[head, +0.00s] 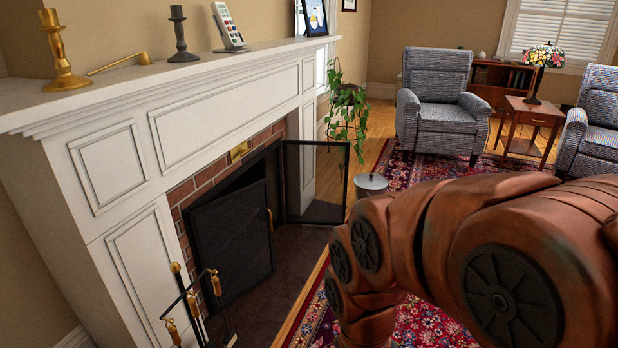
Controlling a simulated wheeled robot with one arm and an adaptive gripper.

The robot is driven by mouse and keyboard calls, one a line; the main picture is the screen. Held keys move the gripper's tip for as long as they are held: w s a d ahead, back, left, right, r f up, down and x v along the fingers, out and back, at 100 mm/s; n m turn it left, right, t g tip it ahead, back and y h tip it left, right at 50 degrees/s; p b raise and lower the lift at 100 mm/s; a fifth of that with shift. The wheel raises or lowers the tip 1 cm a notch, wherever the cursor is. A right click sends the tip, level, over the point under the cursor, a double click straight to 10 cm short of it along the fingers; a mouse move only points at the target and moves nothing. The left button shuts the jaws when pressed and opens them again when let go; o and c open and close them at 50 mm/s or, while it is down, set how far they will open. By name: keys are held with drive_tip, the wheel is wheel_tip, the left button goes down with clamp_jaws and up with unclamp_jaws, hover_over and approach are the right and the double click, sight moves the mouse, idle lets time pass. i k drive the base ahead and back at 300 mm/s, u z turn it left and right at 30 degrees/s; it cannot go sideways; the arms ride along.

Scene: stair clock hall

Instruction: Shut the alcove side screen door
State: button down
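A fireplace screen with two dark-framed mesh doors stands in the brick firebox. The far screen door (318,213) is swung well out from the opening over the hearth, and the wall and floor show through its mesh. The near screen door (232,238) looks dark and is angled slightly, with a brass handle (269,218) at its right edge. I cannot tell from the picture which one is the alcove side door. My brown arm comes in from the right and bends down past the bottom edge. My gripper is out of view.
A fire tool set (190,300) stands on the dark hearth (300,255) before the near door. A metal bin (370,186) stands just beyond the far door. The patterned rug (440,318) lies under my arm; armchairs stand behind.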

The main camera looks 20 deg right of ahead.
sight(233, 233)
drive_tip(key=z, duration=0.3)
drive_tip(key=i, duration=0.7)
drive_tip(key=u, duration=0.6)
drive_tip(key=i, duration=0.8)
drive_tip(key=u, duration=0.7)
